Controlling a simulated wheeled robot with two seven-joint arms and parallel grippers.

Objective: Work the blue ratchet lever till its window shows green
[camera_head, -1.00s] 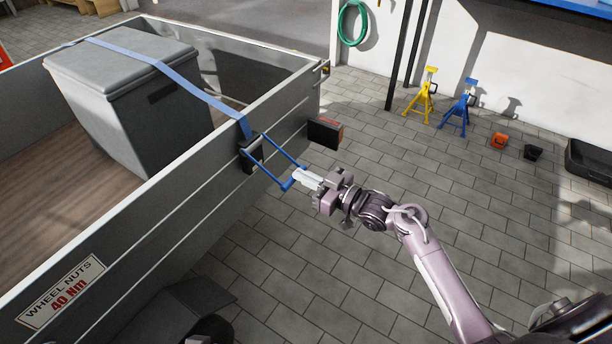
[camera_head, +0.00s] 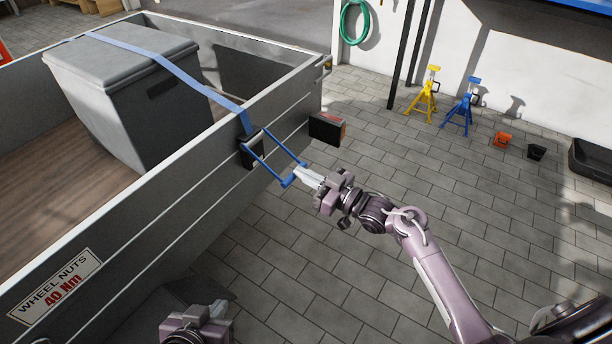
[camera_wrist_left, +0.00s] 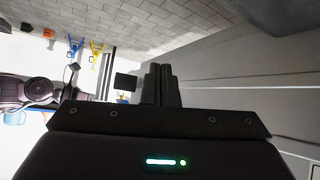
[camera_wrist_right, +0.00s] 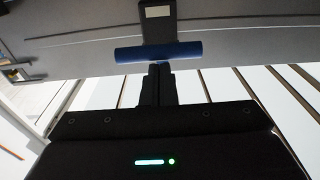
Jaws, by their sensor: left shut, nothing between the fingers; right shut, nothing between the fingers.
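The blue ratchet lever (camera_head: 272,160) is a U-shaped frame jutting out from the dark ratchet (camera_head: 252,152) on the trailer's side wall. Its crossbar also shows in the right wrist view (camera_wrist_right: 158,51). My right gripper (camera_head: 301,176) is shut and empty, its tips at the crossbar's outer end; I cannot tell whether they touch. In the right wrist view the ratchet body carries a pale rectangular patch (camera_wrist_right: 157,12); I see no green there. My left gripper (camera_head: 214,309) is shut and empty, low beside the trailer, well away from the lever.
A blue strap (camera_head: 165,68) runs from the ratchet over a grey box (camera_head: 130,95) in the trailer (camera_head: 160,215). A dark block (camera_head: 327,129) sits at the trailer's side beyond the lever. Yellow (camera_head: 425,98) and blue stands (camera_head: 461,110) are further back.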

